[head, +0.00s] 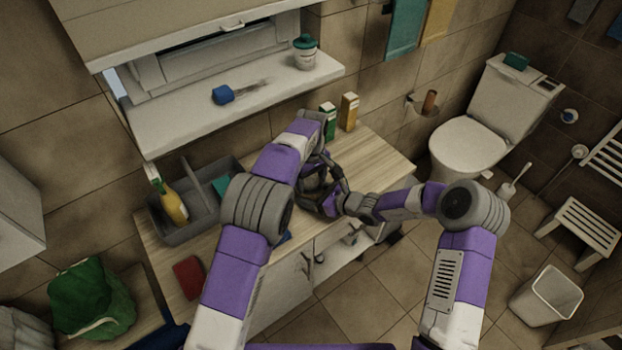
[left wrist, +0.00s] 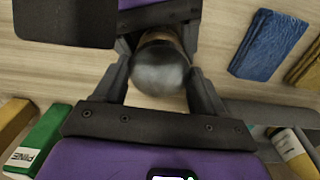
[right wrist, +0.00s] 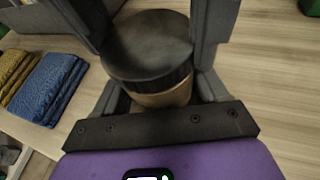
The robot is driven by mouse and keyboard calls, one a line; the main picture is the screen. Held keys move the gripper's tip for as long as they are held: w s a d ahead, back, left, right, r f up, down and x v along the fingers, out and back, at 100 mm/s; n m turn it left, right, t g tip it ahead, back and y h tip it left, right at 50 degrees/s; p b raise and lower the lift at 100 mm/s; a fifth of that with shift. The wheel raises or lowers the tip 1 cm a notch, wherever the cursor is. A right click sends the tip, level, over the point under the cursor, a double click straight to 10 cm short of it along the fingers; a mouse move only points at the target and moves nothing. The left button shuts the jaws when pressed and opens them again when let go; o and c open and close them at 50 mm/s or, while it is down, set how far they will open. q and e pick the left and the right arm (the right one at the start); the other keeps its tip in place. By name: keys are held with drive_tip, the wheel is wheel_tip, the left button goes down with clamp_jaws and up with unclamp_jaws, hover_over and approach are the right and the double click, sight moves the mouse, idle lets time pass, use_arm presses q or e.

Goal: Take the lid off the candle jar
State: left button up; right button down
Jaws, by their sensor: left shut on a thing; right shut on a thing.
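In the left wrist view the lid's smooth grey top (left wrist: 160,70) faces the camera. My left gripper (left wrist: 158,82) is shut on the lid. My right gripper (right wrist: 158,92) is shut on the jar's body, below the lid. The two grippers are close together at the jar. The lid sits over the jar; I cannot tell whether there is a gap. In the head view my grippers and arms hide the jar.
A folded blue cloth (right wrist: 48,88) and a yellow one (right wrist: 12,72) lie beside the jar. A green box (head: 327,121) and a yellow box (head: 348,112) stand at the back. A grey caddy (head: 190,232) is left, under a shelf (head: 180,122). The counter's right (head: 380,160) is clear.

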use_arm(q)
drive_tip(key=n, duration=0.4)
use_arm(e)
drive_tip(key=shift+f, duration=0.1)
use_arm(q)
drive_tip(key=n, duration=1.1)
drive_tip(key=o, duration=1.2)
drive_tip(key=shift+c, duration=0.2)
drive_tip(key=shift+d, duration=0.1)
drive_tip(key=shift+s+r, duration=0.1)
